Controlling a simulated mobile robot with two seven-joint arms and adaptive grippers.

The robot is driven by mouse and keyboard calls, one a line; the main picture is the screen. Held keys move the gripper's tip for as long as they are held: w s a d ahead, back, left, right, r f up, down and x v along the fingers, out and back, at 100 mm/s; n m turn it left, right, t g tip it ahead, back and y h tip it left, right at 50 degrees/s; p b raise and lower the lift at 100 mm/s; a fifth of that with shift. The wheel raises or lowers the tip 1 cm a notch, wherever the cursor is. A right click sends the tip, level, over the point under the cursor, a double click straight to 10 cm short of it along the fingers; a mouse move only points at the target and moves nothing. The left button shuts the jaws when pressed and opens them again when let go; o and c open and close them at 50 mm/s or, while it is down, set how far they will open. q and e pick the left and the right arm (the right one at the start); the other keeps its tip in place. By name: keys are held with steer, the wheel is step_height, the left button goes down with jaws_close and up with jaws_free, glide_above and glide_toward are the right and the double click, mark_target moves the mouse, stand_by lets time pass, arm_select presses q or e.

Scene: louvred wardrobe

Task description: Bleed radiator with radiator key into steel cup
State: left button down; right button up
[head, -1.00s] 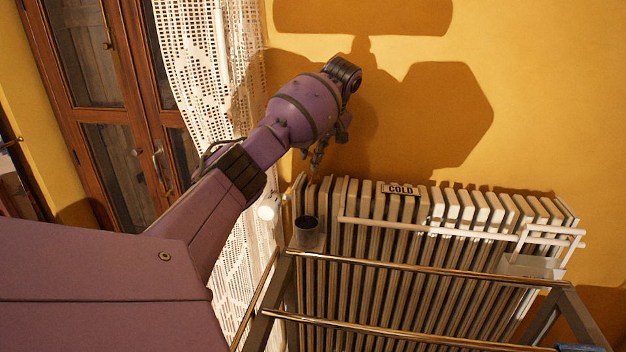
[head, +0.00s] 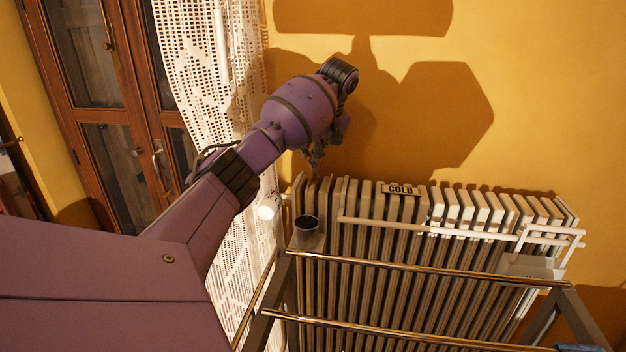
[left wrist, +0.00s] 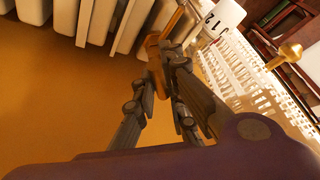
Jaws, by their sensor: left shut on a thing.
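My left gripper (head: 314,162) hangs just above the top left end of the radiator (head: 385,225). In the left wrist view its fingers (left wrist: 166,58) are shut on a brass-coloured piece, which I take to be the radiator key (left wrist: 153,42). The key is beside the radiator fins (left wrist: 115,22); whether it touches the bleed valve cannot be told. The steel cup (head: 306,231), dark inside, is upright at the radiator's upper left front, below my gripper. My right gripper is out of view.
A white thermostat knob (head: 268,207) is at the radiator's left end. A metal-railed rack (head: 420,265) and a white hanging rail (head: 470,233) are in front of the radiator.

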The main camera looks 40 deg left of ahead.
arm_select(q)
steer(key=shift+m+t, duration=0.3)
steer(key=shift+m, duration=0.2)
steer(key=shift+m+t, duration=0.4)
steer(key=shift+m, duration=0.8)
steer(key=shift+m+t+h, duration=0.3)
steer(key=shift+m+h, duration=0.2)
steer(key=shift+m, duration=0.7)
